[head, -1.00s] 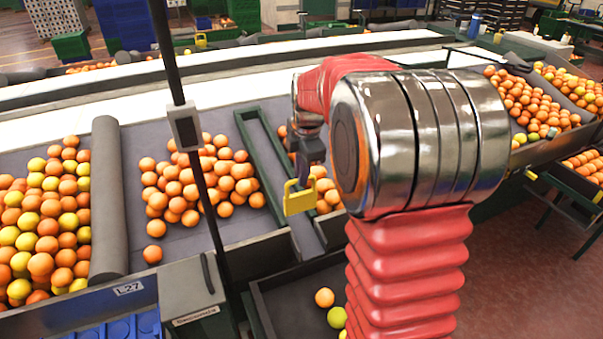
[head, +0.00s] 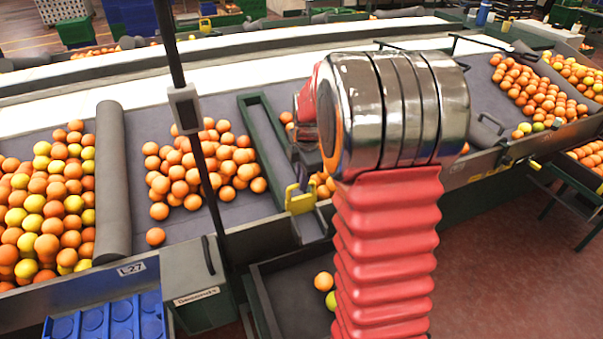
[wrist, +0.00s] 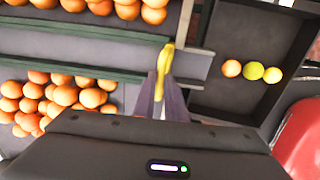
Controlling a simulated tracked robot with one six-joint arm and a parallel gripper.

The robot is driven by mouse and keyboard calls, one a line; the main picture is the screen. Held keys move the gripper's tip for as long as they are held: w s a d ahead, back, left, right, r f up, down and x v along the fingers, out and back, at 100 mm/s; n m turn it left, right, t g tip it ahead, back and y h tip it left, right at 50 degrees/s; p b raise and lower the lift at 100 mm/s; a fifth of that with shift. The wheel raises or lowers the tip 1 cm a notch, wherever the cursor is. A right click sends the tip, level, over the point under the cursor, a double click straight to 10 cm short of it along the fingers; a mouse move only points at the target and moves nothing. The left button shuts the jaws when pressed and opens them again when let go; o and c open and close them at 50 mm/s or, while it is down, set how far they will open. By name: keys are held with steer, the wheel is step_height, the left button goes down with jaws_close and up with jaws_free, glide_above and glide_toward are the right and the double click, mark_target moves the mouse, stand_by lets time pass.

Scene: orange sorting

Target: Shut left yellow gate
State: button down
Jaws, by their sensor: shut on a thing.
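The yellow gate (head: 301,203) stands at the front end of the green-railed channel (head: 262,140), above a short grey chute. My gripper (head: 303,184) is over it, partly hidden behind my arm. In the wrist view the yellow gate (wrist: 167,62) shows edge-on as a narrow strip across the channel mouth. There my gripper's two grey fingers (wrist: 160,96) are closed on its near end. Whether the gate sits fully down in its slot cannot be told.
Orange piles (head: 205,165) lie on both sides of the channel. A dark bin (wrist: 238,75) with several fruits lies below the chute. A thin black post (head: 200,150) stands left of my arm. Another yellow gate (head: 490,172) is at the right, along the belt's front edge.

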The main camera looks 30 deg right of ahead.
steer(key=shift+f, duration=0.25)
steer(key=c, duration=2.1)
jaws_free()
steer(key=shift+o, duration=1.4)
steer(key=shift+r, duration=0.1)
steer(key=v, duration=1.3)
steer(key=shift+r, duration=0.3)
